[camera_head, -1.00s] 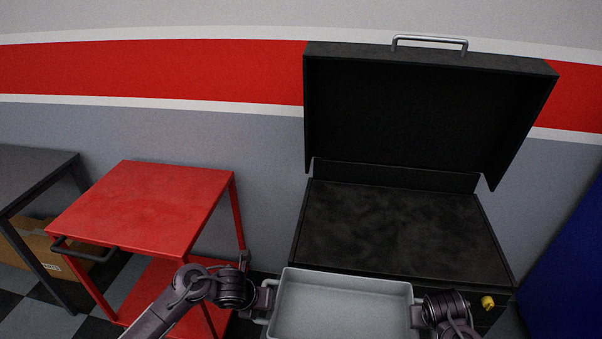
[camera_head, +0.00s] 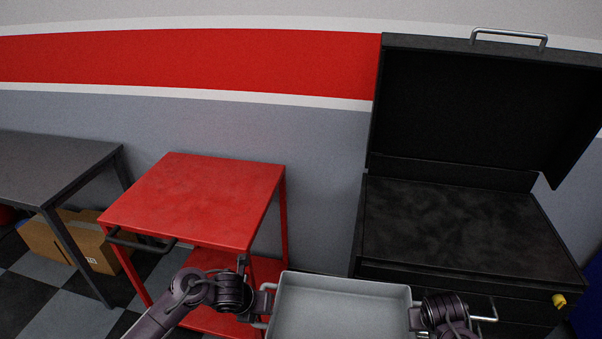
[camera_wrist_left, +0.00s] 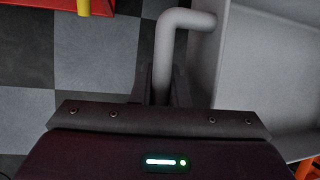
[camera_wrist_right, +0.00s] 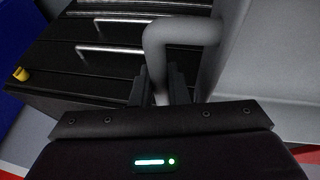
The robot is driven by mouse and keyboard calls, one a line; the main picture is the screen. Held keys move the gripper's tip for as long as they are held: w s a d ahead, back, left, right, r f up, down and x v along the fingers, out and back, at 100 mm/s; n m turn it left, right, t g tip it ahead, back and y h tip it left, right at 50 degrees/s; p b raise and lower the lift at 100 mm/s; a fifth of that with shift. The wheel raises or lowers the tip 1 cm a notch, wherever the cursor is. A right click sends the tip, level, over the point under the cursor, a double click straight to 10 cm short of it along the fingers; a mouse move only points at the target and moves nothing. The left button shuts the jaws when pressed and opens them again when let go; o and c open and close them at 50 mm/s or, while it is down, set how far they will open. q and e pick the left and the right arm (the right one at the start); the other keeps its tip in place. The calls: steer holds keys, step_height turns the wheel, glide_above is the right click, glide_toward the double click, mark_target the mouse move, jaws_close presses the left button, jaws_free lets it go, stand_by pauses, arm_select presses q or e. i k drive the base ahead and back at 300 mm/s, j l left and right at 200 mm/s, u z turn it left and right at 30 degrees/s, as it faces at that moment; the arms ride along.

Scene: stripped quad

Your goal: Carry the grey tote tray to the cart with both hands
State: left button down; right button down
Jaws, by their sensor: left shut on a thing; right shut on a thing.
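The grey tote tray (camera_head: 340,308) is at the bottom of the head view, held level between my two grippers, and looks empty. My left gripper (camera_head: 266,300) is shut on the tray's left handle, which shows as a grey bar in the left wrist view (camera_wrist_left: 172,50). My right gripper (camera_head: 414,314) is shut on the right handle, seen in the right wrist view (camera_wrist_right: 160,50). The red cart (camera_head: 200,200) stands ahead and left of the tray, its flat top bare and a dark push handle on its left side. The tray's near edge is cut off.
An open black tool chest (camera_head: 455,225) with a raised lid stands to the right, a yellow item (camera_head: 559,300) at its front. A dark table (camera_head: 50,165) stands far left, with a cardboard box (camera_head: 75,240) beneath. Checkered floor shows between table and cart.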

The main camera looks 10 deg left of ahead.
mark_target(201, 194)
steer(key=j+u, duration=0.1)
steer(key=j, duration=0.85)
steer(key=i+j+u, duration=0.1)
steer(key=j, duration=0.8)
steer(key=i+j, duration=0.15)
steer(key=j, duration=0.15)
steer(key=i+j+u, duration=0.1)
steer(key=j, duration=0.2)
steer(key=i+j, duration=0.15)
steer(key=i+l, duration=0.3)
steer(key=i, duration=0.25)
steer(key=i+l, duration=0.35)
steer(key=i, duration=0.15)
